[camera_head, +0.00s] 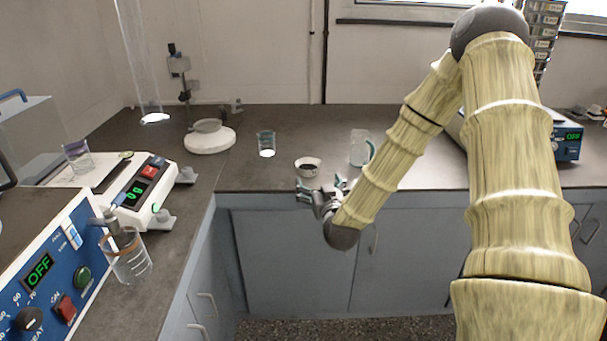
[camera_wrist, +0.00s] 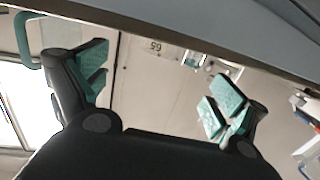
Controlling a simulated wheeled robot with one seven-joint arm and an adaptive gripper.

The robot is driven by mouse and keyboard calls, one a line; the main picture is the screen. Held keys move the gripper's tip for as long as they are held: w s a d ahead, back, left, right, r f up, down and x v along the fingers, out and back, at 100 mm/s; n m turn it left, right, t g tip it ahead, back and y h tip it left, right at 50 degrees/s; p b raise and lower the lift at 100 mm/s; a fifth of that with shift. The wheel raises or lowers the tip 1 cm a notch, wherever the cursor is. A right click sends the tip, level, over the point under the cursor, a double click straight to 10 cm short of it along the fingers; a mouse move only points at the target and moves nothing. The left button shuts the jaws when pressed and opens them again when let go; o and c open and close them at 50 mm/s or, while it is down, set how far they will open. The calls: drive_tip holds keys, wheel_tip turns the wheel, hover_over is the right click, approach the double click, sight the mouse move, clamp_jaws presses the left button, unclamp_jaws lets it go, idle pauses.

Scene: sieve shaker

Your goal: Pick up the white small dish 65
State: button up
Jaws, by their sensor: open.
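The white small dish (camera_head: 307,167) stands on the dark bench top near its front edge and looks round and shallow. In the wrist view, which looks upside down, a pale dish (camera_wrist: 157,47) with a dark number mark shows beyond and between the fingers. My gripper (camera_head: 322,187) is at the bench's front edge, just in front of the dish and slightly right of it. Its teal-padded fingers are spread apart, with nothing between them, in the wrist view (camera_wrist: 162,82). The dish is apart from the fingers.
A clear jug (camera_head: 359,148) with a teal handle stands right of the dish, close to my arm. A small beaker (camera_head: 266,143) stands behind left. A round white base (camera_head: 209,140) is farther left. Cabinets (camera_head: 290,260) lie below the bench edge.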

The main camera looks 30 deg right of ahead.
sight(311, 171)
drive_tip(key=x, duration=0.5)
drive_tip(key=shift+w+d, duration=0.25)
drive_tip(key=shift+a+x, duration=0.15)
drive_tip(key=shift+x, duration=1.2)
drive_tip(key=shift+a+x, duration=0.15)
drive_tip(key=shift+x, duration=1.15)
drive_tip(key=shift+w, duration=0.1)
drive_tip(key=c, duration=1.2)
